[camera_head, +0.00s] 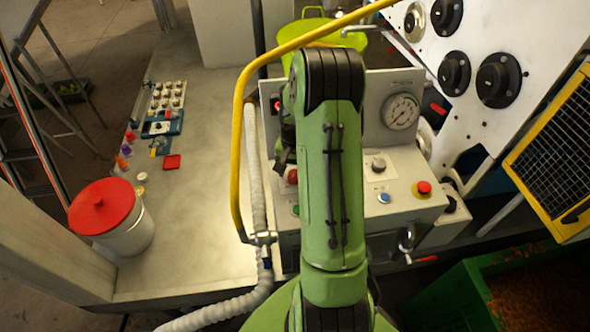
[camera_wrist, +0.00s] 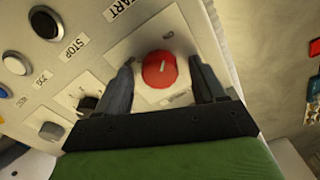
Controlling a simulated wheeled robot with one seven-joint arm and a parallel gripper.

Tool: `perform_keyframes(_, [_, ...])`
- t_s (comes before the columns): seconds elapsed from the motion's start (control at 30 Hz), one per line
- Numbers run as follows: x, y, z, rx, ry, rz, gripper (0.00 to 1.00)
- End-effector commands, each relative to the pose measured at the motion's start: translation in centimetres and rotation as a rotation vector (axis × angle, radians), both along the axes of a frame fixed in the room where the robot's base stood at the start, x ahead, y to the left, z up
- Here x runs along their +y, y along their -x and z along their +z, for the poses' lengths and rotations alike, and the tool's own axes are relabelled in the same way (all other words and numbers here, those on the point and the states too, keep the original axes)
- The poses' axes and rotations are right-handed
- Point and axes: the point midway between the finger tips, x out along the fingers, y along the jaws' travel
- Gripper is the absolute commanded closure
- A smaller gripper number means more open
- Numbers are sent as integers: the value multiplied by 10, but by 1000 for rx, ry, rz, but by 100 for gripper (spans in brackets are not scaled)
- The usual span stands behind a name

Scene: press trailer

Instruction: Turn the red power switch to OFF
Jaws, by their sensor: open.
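The red power switch (camera_wrist: 160,69) is a round red knob with a pale mark, on a white plate of the control panel in the wrist view. My gripper (camera_wrist: 162,75) is open, with one dark finger on each side of the knob. I cannot tell whether the fingers touch it. In the head view the red knob (camera_head: 292,176) shows just left of my green arm, partly hidden. My gripper is mostly behind the arm there.
The panel carries a gauge (camera_head: 400,111), a red push button (camera_head: 424,188), a blue button (camera_head: 384,197) and a black STOP button (camera_wrist: 45,23). A yellow rail (camera_head: 238,130) and a grey hose (camera_head: 256,170) run left of the arm. A red-lidded pot (camera_head: 112,215) stands on the bench.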

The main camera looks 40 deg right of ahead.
Motion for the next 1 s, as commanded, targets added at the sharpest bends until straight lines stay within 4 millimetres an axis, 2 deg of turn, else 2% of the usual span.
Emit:
perform_keyframes(0.17, [0, 0, 0, 0, 0, 0, 31])
perform_keyframes(0.53, [0, 0, 0, 0, 0, 0, 87])
perform_keyframes(0.77, [0, 0, 0, -1, 1, 19, 87])
perform_keyframes(1.0, [0, -1, -1, -1, 2, 126, 87])
